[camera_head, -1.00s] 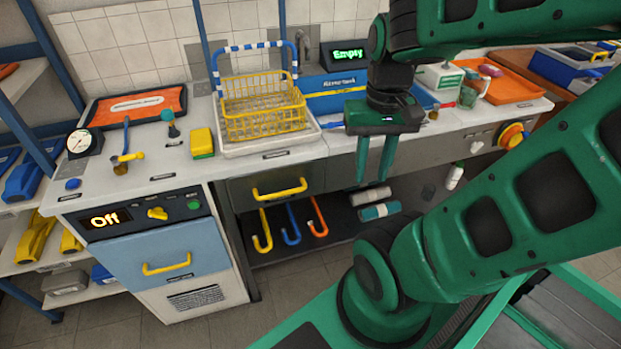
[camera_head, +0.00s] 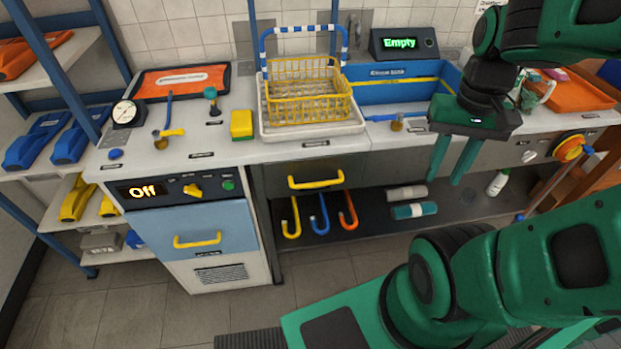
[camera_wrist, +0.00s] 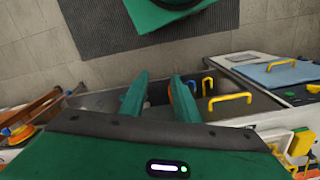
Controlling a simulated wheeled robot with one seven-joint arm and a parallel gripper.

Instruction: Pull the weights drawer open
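A closed grey drawer (camera_head: 269,186) with a yellow bar handle (camera_head: 316,180) sits under the counter. A blue-fronted panel (camera_head: 222,221) with another yellow handle (camera_head: 197,240) is closed on the cabinet to its left. I cannot read which one is labelled for weights. My gripper (camera_head: 450,180) is open and empty, pointing down in front of the counter, well to the right of the grey drawer's handle. In the wrist view the gripper fingers (camera_wrist: 159,82) are apart, and the grey drawer's handle (camera_wrist: 229,100) shows to their right, untouched.
A yellow basket (camera_head: 308,100) stands on the counter. An orange valve knob (camera_head: 569,147) is at the right. The floor (camera_head: 185,318) before the cabinet is clear.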

